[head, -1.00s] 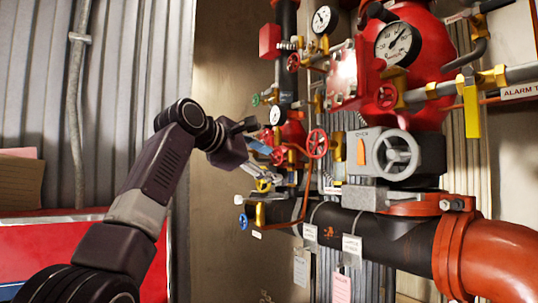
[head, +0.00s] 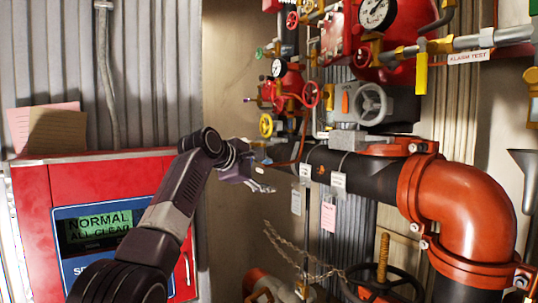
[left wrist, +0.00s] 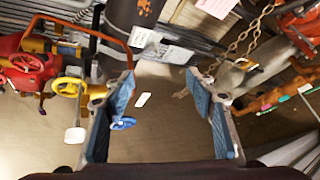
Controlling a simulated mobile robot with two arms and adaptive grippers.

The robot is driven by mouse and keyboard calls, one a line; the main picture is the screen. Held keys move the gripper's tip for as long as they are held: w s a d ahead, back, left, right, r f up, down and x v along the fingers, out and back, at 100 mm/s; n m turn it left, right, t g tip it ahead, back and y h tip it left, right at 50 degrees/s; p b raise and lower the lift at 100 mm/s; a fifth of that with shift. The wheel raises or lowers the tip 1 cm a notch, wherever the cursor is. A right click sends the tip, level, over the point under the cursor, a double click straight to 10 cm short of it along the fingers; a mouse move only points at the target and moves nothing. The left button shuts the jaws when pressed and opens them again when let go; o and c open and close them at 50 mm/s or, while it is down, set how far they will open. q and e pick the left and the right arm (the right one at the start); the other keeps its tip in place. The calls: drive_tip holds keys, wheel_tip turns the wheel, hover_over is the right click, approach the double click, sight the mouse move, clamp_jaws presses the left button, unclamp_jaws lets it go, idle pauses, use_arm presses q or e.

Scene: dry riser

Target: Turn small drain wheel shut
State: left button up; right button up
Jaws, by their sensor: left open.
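Several small handwheels show; no readable label tells me which is the drain wheel. A small blue wheel (left wrist: 123,123) shows in the left wrist view beside the inner side of the left-hand finger, partly covered by it. My left gripper (head: 262,168) is open and empty, below the yellow wheel and left of the black pipe. My right gripper is out of view.
The black pipe (head: 375,177) with hanging tags leads to a red elbow (head: 465,205). A chain (head: 295,250) and dark large wheel (head: 390,283) are below. A red alarm panel (head: 100,180) stands at left.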

use_arm(q)
drive_tip(key=shift+w+a+f, duration=0.1)
drive_tip(key=shift+a+f, duration=0.05)
drive_tip(key=shift+f, duration=0.75)
drive_tip(key=shift+a+f, duration=0.1)
drive_tip(key=shift+f, duration=0.75)
